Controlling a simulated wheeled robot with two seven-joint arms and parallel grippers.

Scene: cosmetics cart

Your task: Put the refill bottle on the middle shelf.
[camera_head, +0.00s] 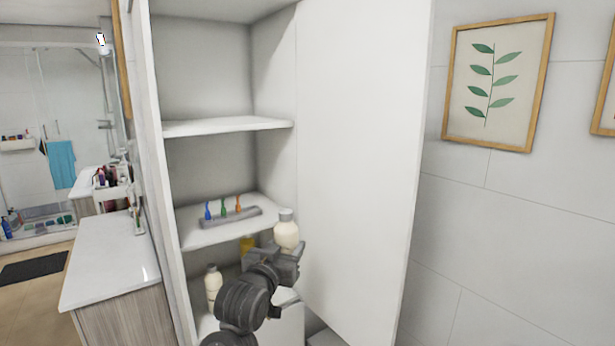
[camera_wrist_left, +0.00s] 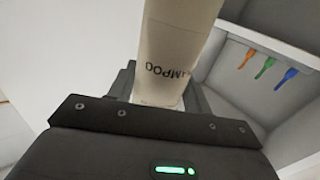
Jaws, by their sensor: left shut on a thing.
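The refill bottle (camera_head: 286,231) is cream with a grey cap; part of a label ending in "AMPOO" shows in the left wrist view (camera_wrist_left: 172,45). My left gripper (camera_head: 284,253) is shut on its lower part and holds it roughly upright in front of the right end of the middle shelf (camera_head: 196,237). In the head view the bottle overlaps the shelf's front right corner; I cannot tell whether they touch. The bottle's base is hidden by the gripper. My right gripper is not in view.
A grey holder (camera_head: 228,219) with blue, green and orange items stands on the middle shelf. A similar cream bottle (camera_head: 213,287) stands on the lower shelf; a yellow item (camera_head: 248,243) is partly hidden. The open cabinet door (camera_head: 360,150) is at the right. The upper shelf (camera_head: 225,125) is empty.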

